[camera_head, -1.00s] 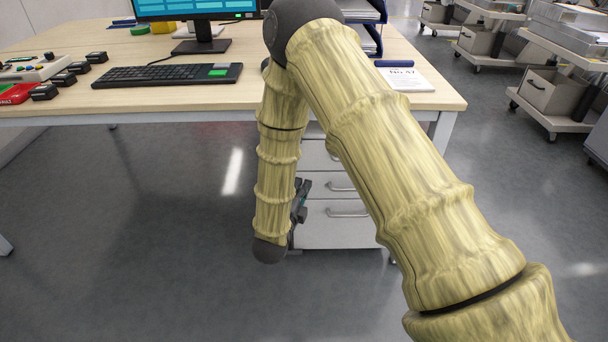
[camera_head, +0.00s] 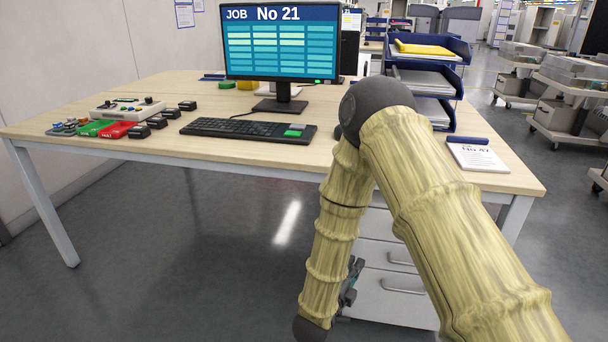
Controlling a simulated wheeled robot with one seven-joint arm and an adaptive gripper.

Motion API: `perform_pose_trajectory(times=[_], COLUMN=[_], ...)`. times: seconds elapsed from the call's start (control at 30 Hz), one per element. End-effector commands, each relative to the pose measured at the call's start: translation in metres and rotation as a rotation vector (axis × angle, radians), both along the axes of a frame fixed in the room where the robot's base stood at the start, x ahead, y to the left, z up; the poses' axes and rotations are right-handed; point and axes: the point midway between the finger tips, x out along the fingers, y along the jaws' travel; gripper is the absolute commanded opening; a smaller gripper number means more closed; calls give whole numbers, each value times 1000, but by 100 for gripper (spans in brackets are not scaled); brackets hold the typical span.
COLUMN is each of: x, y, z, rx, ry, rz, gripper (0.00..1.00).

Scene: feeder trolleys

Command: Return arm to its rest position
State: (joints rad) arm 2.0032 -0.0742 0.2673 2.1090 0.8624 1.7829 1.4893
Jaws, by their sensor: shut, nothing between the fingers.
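My arm, in a pale yellow ribbed sleeve with dark joints, is folded at the right of the head view. Its elbow is in front of the desk's front edge, and the forearm hangs down below desktop height. My gripper (camera_head: 350,284) shows as a small dark shape with a greenish part, just right of the forearm's lower end. It is shut and holds nothing. The forearm hides part of it. It is in front of the grey drawer unit (camera_head: 388,255); I cannot tell the gap between them.
The wooden desk (camera_head: 200,165) carries a monitor (camera_head: 280,45) reading "No 21", a keyboard (camera_head: 250,130), blue letter trays (camera_head: 432,75), a paper card (camera_head: 478,158) and a controller box (camera_head: 125,108). Trolleys (camera_head: 570,110) stand at the right. The floor (camera_head: 190,250) left of my arm is clear.

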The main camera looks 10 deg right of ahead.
Motion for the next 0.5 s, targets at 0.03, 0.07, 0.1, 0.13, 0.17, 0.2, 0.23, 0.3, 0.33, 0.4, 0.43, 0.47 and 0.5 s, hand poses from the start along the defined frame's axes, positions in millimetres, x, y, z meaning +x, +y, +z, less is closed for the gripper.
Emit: perform_pose_trajectory(times=[0.03, 0.07, 0.1, 0.13, 0.17, 0.2, 0.23, 0.3, 0.33, 0.4, 0.43, 0.47, 0.5], x=[-2, -4, -8, -11, -15, -22, -29, -47, -56, -79, -91, -103, -120], y=[-2, -2, -4, -5, -6, -7, -8, -9, -9, -10, -10, -9, -9], z=[-7, -13, -24, -34, -45, -61, -75, -106, -119, -148, -160, -171, -185], rx=[-9, -18, -34, -47, -64, -93, -115, -173, -199, -258, -285, -311, -347], ry=[32, 64, 117, 167, 222, 307, 376, 540, 608, 764, 829, 894, 975], rz=[11, 22, 42, 62, 86, 123, 156, 243, 283, 384, 430, 479, 546], gripper=[0, 0, 0, 0, 0, 0, 0, 0, 0, 0, 0, 0, 0])
